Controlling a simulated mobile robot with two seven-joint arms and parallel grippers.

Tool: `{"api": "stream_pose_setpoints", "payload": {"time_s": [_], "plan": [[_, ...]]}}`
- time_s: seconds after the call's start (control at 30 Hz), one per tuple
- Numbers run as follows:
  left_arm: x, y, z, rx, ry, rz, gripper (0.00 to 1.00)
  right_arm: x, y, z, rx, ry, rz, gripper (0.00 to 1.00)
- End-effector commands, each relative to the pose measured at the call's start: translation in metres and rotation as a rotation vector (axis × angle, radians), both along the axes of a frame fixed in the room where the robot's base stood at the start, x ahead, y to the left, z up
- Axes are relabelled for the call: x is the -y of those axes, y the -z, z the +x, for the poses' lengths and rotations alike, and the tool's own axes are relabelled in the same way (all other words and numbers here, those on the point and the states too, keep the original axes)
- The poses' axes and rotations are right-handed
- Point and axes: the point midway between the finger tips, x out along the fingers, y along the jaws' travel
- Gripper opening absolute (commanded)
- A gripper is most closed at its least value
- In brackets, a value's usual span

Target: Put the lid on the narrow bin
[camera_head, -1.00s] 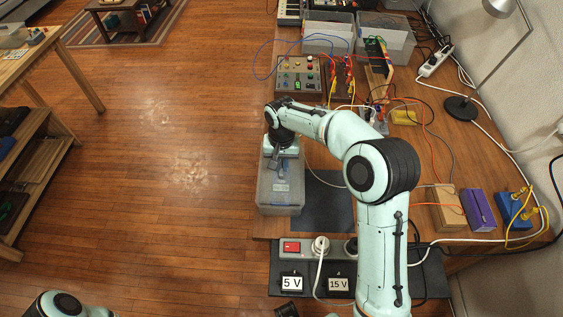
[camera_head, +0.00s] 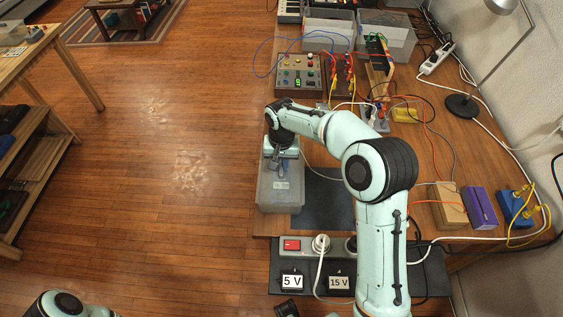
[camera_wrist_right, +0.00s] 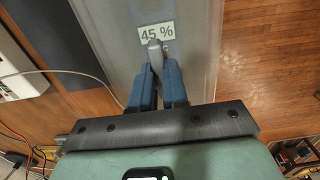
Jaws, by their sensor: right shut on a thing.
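The narrow bin (camera_head: 280,207) is a long, grey, translucent box at the left edge of the workbench. A flat grey lid (camera_wrist_right: 190,75) with a "45 %" label lies over it, as far as I can tell; the label also shows in the head view. My right gripper (camera_wrist_right: 158,75) is above the lid, its blue fingers shut on a small grey handle on the lid's top. In the head view the right gripper (camera_head: 278,160) is at the bin's far part and hides some of it. I cannot tell whether the lid touches the rim all round.
Two clear bins (camera_head: 328,31) stand at the back. A control box (camera_head: 298,72) with knobs and wires is beyond the narrow bin. A dark mat (camera_head: 327,205) lies to its right, and a power strip (camera_head: 300,246) is in front. Open floor is on the left.

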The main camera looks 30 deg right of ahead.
Motion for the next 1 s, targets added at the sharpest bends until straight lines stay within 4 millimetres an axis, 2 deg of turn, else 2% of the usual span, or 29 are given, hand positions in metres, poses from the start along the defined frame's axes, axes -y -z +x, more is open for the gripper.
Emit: {"api": "stream_pose_setpoints", "payload": {"time_s": [0.1, 0.13, 0.2, 0.23, 0.5, 0.63, 0.77, 1.0], "plan": [[0.000, 0.002, -0.001, -0.001, 0.000, 0.000, 0.34, 0.000, 0.004, 0.000, 0.000, 0.000, 0.000, 0.00], [0.000, 0.002, -0.001, -0.001, 0.000, 0.000, 0.34, 0.000, 0.004, 0.000, 0.000, 0.000, 0.000, 0.17], [0.000, 0.002, -0.001, -0.001, 0.000, 0.000, 0.34, 0.000, 0.003, 0.000, 0.000, 0.000, 0.000, 0.40], [0.000, 0.002, -0.001, -0.001, 0.000, 0.000, 0.34, 0.000, 0.003, 0.000, 0.000, 0.000, 0.000, 0.44], [0.000, 0.001, -0.001, -0.001, 0.000, 0.000, 0.34, 0.000, 0.003, 0.000, 0.000, 0.000, 0.000, 0.44], [0.000, 0.000, 0.000, 0.000, 0.000, 0.000, 0.34, 0.000, -0.007, 0.001, 0.002, 0.000, 0.000, 0.44], [0.000, -0.002, 0.001, 0.001, 0.000, 0.000, 0.34, 0.000, -0.029, 0.001, 0.004, 0.001, 0.000, 0.44], [0.000, -0.010, 0.004, 0.004, 0.000, 0.000, 0.34, 0.000, -0.085, 0.001, 0.005, 0.001, 0.000, 0.44]]}}
